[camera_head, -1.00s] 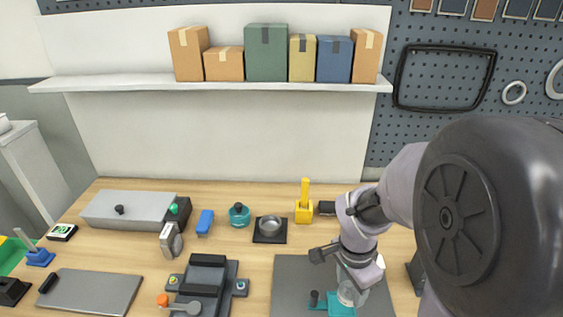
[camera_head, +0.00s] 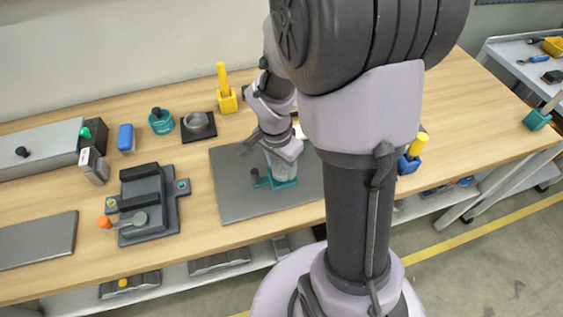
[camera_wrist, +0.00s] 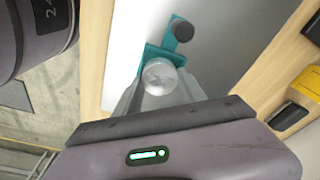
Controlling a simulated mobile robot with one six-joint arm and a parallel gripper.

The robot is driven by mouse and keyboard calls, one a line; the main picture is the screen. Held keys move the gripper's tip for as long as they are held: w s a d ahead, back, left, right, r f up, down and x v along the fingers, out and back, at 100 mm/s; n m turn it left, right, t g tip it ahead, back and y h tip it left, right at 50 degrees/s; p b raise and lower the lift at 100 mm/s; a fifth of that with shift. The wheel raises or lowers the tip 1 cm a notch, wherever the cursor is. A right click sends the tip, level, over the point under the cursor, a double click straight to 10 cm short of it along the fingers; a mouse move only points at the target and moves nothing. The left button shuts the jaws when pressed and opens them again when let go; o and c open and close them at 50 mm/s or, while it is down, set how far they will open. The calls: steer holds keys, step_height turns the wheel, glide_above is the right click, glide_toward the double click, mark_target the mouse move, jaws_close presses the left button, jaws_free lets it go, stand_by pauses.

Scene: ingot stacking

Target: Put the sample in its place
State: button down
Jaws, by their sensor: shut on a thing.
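A pale, round-topped piece (camera_wrist: 160,76), seemingly the sample, sits between my gripper's fingers in the wrist view. My gripper (camera_head: 281,170) points down over the grey mat (camera_head: 233,193) and is shut on this piece. Around and under it is a teal holder (camera_head: 284,184) with a dark knob; the holder (camera_wrist: 167,58) also shows in the wrist view. I cannot tell whether the piece rests on the holder's base or is slightly raised. In the head view the fingers and wrist hide most of the piece.
Left of the mat stand a dark press-like device (camera_head: 148,200) and a grey plate (camera_head: 40,240). Behind are a metal bowl on a black base (camera_head: 198,125), a teal jar (camera_head: 161,121) and a yellow-handled block (camera_head: 227,98). The mat's left part is clear.

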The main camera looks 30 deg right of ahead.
steer(key=shift+f+b, duration=0.6)
steer(key=shift+b, duration=0.05)
steer(key=c, duration=0.6)
jaws_free()
